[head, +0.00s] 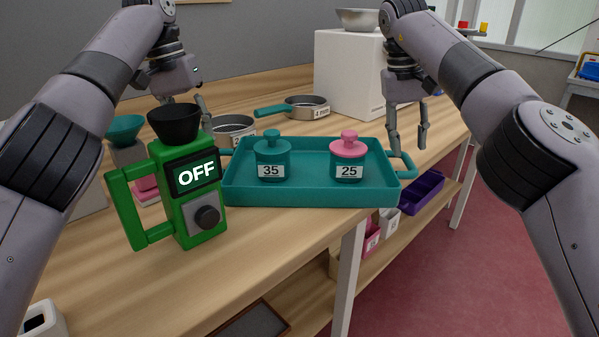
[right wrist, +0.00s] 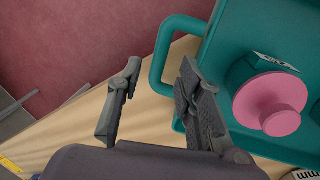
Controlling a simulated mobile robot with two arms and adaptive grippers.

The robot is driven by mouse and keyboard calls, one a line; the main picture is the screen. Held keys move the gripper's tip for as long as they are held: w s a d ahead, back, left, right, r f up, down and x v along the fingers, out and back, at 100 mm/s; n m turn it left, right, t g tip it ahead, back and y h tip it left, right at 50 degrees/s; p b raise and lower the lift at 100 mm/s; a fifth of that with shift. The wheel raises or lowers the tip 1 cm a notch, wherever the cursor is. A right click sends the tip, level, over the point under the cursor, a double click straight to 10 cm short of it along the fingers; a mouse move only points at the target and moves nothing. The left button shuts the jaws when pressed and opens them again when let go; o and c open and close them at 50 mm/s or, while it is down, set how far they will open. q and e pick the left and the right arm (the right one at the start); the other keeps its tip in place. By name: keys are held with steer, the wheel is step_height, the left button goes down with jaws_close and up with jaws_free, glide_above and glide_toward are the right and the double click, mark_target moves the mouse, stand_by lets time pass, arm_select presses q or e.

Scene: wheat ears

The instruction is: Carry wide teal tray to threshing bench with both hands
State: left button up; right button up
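The wide teal tray (head: 310,197) sits on the wooden bench near its front edge. It carries a teal lidded jar marked 35 (head: 272,160) and a teal jar with a pink lid marked 25 (head: 348,160). The tray's right handle (head: 405,166) also shows in the right wrist view (right wrist: 160,62). My right gripper (head: 408,143) is open and empty close to that handle; in the right wrist view, its fingers (right wrist: 152,92) are spread, with the handle beyond their tips. My left gripper (head: 198,104) is behind the green machine, largely hidden. The tray's left handle is mostly hidden.
A green machine (head: 186,192) reading OFF stands in front of the tray's left end. Pans (head: 308,106) and a white block (head: 350,75) stand behind the tray. A purple bin (head: 420,192) is on the lower shelf. The bench front-left is largely clear.

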steer(key=shift+a+r, duration=0.15)
steer(key=shift+r, duration=0.75)
step_height(320, 180, up, 14)
steer(key=p, duration=1.6)
